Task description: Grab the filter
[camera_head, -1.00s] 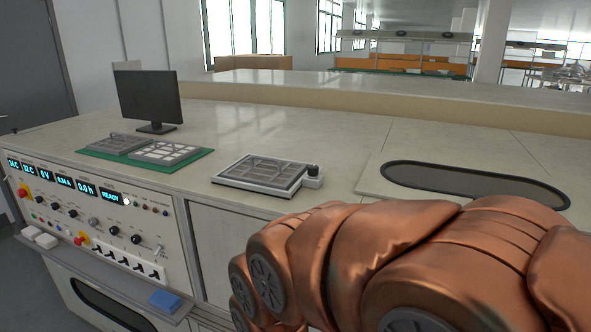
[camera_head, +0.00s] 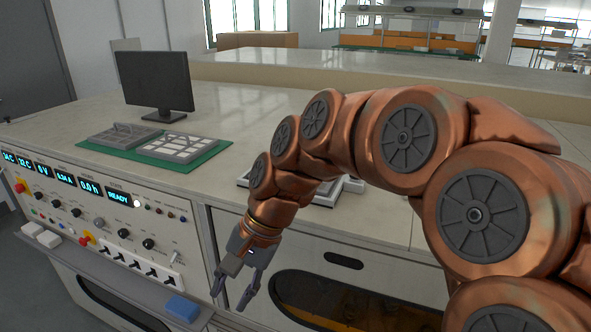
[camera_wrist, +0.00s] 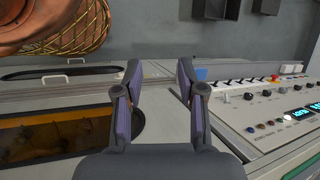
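Two flat panels lie on a green mat (camera_head: 205,158) on the counter: a grey panel with a handle (camera_head: 124,134) on the left and a panel with a pale grid (camera_head: 180,147) on the right. A third flat unit with a white frame (camera_head: 328,197) sits farther right, mostly hidden behind my arm. I cannot tell which of these is the filter. My gripper (camera_head: 231,298) is open and empty, pointing down in front of the counter, below and right of the mat. In the wrist view its fingers (camera_wrist: 160,72) are apart with nothing between them.
A black monitor (camera_head: 156,82) stands behind the mat. The control panel (camera_head: 120,215) with switches and lit displays fills the front left; a blue block (camera_head: 182,307) lies on its ledge. A dark window (camera_head: 350,305) is in the cabinet front at right.

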